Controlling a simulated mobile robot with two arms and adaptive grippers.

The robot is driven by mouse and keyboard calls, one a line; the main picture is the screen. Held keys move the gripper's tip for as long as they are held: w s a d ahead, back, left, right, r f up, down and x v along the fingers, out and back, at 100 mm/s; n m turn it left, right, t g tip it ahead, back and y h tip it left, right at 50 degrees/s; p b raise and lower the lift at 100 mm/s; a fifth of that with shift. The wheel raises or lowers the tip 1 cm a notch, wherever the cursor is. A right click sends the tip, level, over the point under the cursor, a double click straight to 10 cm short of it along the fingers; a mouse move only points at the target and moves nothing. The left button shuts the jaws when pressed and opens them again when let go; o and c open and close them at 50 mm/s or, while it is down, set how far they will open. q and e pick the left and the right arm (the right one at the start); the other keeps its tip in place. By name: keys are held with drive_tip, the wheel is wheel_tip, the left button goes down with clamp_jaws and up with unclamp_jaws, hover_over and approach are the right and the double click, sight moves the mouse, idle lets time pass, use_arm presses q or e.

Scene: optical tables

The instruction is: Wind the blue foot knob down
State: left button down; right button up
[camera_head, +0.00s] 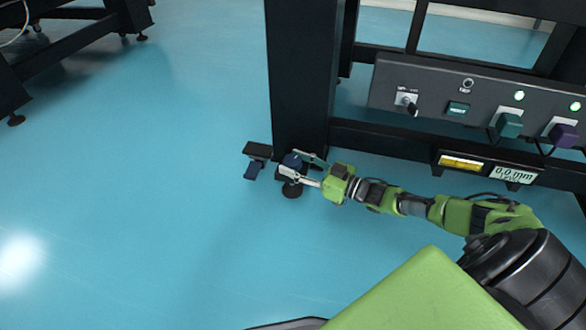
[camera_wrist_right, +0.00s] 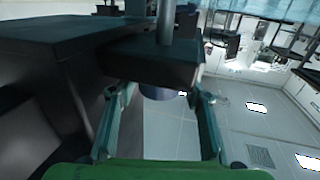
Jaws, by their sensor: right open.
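The blue foot knob (camera_head: 291,161) is a small dark-blue knob at the bottom of the black table leg (camera_head: 298,80), above a round black foot pad (camera_head: 292,190). My right gripper (camera_head: 288,164) comes in low from the right, with its open fingers on either side of the knob. Whether they touch it cannot be told. In the right wrist view the two green fingers (camera_wrist_right: 160,95) stand apart, with a dark bluish round part (camera_wrist_right: 158,92) beyond and between them, under a dark block. My left gripper is out of view.
A control panel (camera_head: 470,100) with plugs, a yellow level vial (camera_head: 461,163) and a display (camera_head: 513,174) reading about 0.0 mm are at right.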

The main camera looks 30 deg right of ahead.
drive_tip(key=shift+w+a, duration=0.2)
drive_tip(key=shift+w, duration=0.15)
drive_tip(key=c, duration=0.8)
drive_tip(key=shift+c, duration=0.2)
